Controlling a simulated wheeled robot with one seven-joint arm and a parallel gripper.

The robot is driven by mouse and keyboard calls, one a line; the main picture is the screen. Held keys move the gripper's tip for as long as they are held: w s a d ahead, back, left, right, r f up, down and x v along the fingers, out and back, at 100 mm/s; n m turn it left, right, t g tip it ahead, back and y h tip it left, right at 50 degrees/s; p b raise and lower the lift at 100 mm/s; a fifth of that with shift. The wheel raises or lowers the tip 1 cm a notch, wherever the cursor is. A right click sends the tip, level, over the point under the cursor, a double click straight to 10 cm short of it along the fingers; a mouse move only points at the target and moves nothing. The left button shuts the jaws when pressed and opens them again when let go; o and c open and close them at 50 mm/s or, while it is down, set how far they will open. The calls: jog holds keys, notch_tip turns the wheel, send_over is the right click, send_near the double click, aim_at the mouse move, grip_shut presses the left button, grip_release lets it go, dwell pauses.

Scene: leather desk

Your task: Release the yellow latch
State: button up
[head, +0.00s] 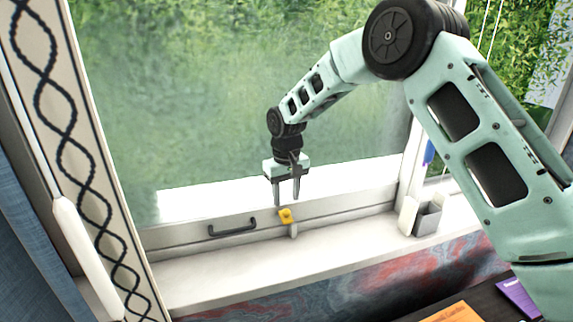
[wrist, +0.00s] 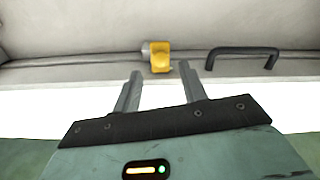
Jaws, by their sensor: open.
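The yellow latch (head: 286,215) sits on the lower rail of the window frame, to the right of a dark handle (head: 232,227). In the wrist view the yellow latch (wrist: 160,57) shows beyond the fingertips, roughly between them, with a grey metal piece at its left. My gripper (head: 286,202) is open and empty, just above the latch in the head view, fingers pointing down. In the wrist view my gripper (wrist: 161,72) has its two grey fingers spread apart. I see no clear contact between the fingers and the latch.
The dark handle (wrist: 243,54) stands out from the frame to the right in the wrist view. A white sill (head: 330,245) runs below the window. A small grey container (head: 428,218) stands on the sill at the right. A patterned curtain strip (head: 75,140) hangs at the left.

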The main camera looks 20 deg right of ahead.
aim_at(287, 210)
notch_tip(287, 210, up, 13)
jog(key=b, duration=0.2)
jog(key=shift+f, duration=0.15)
jog(key=s+a+n, duration=0.1)
jog(key=s+a, duration=0.2)
jog(key=s, duration=0.4)
jog(key=s+a+f+n+y, duration=0.1)
jog(key=s+a, duration=0.2)
jog(key=s, duration=0.3)
jog(key=s+a+n, duration=0.1)
jog(key=s+a, duration=0.3)
jog(key=s, duration=0.3)
jog(key=s+d+f+n, duration=0.1)
jog(key=s+d+f, duration=0.1)
jog(key=s, duration=0.8)
jog(key=s+d+f+n, duration=0.1)
jog(key=s+f, duration=0.2)
jog(key=s, duration=0.7)
jog(key=shift+d+f+n, duration=0.3)
jog(key=shift+d, duration=0.05)
jog(key=shift+c, duration=0.3)
